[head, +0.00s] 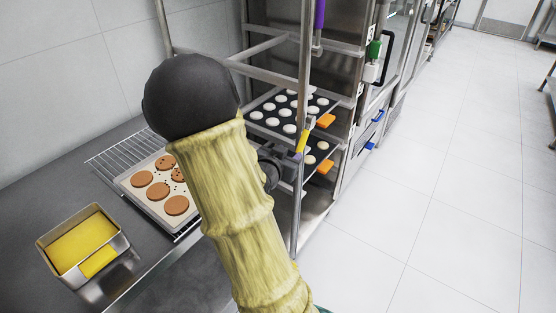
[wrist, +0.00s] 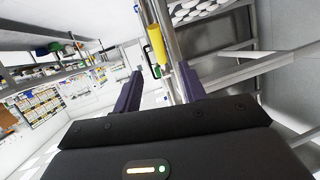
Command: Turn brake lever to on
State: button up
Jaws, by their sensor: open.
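A yellow handle (head: 302,141), which looks like the brake lever, stands against the metal rack post (head: 302,95). No on or off marking is readable. In the wrist view the yellow handle (wrist: 157,44) appears upright, slightly tilted, beyond and between my finger tips. My gripper (wrist: 162,78) is open, with its two dark purple fingers apart and nothing held. In the head view my gripper (head: 285,162) is a dark shape close to the yellow handle, partly hidden behind my arm. I cannot tell whether a finger touches the handle.
Trays (head: 283,113) of pale rounds with orange tags sit in the rack. A cookie tray (head: 137,180) and a metal tin (head: 48,247) with yellow contents are on the counter at left. A purple handle (head: 319,14) is higher up. Floor (head: 430,220) at right is clear.

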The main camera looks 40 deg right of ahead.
jog(key=shift+b+v, duration=1.3)
jog(key=shift+v, duration=1.65)
jog(key=shift+w, duration=0.15)
